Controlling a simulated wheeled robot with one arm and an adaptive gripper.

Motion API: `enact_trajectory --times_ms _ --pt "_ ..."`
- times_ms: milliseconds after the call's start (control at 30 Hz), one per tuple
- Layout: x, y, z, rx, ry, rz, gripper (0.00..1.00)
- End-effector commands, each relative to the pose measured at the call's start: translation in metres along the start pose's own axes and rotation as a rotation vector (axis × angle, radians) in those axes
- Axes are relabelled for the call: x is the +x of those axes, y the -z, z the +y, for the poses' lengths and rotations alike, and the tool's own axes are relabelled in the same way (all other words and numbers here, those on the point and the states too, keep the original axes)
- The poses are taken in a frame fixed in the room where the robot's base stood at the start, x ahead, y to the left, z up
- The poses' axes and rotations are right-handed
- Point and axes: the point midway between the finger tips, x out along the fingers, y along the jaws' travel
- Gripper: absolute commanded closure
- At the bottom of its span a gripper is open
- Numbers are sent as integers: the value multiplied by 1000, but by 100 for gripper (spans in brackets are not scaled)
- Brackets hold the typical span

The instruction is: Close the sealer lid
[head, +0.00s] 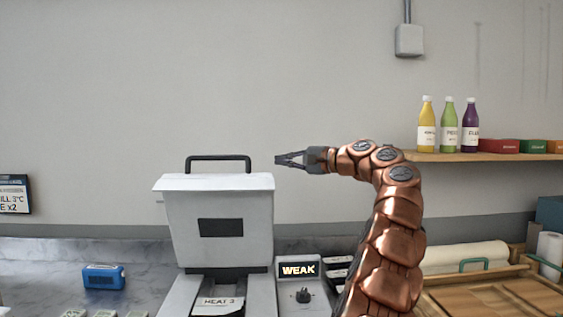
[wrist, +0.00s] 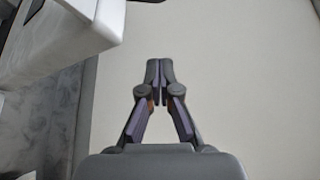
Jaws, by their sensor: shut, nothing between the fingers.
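The sealer (head: 182,297) stands on the counter left of centre in the head view. Its pale lid (head: 187,212) is raised, standing upright with a dark rectangular panel on its front. A black bar handle (head: 219,158) runs along the lid's top. My gripper (head: 279,160) is shut and empty, just right of the handle at about its height, and looks apart from it in the head view. In the wrist view my gripper's fingertips (wrist: 159,66) meet in front of bare wall.
A control box (head: 302,290) with a lit "WEAK" display and a knob sits right of the sealer. A blue device (head: 103,277) lies on the counter at left. A shelf (head: 480,157) with bottles is at right. Wooden trays (head: 500,296) lie below it.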

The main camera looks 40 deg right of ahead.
Motion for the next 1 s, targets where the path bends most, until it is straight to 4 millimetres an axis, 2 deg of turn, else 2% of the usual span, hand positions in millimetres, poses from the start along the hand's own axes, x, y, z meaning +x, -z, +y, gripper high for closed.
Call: enact_trajectory --times_ms 200,467,1000 --pt "40 0 1 1 -2 -1 100" --pt "76 1 0 -1 0 3 100" --pt "64 -25 0 2 2 3 100"
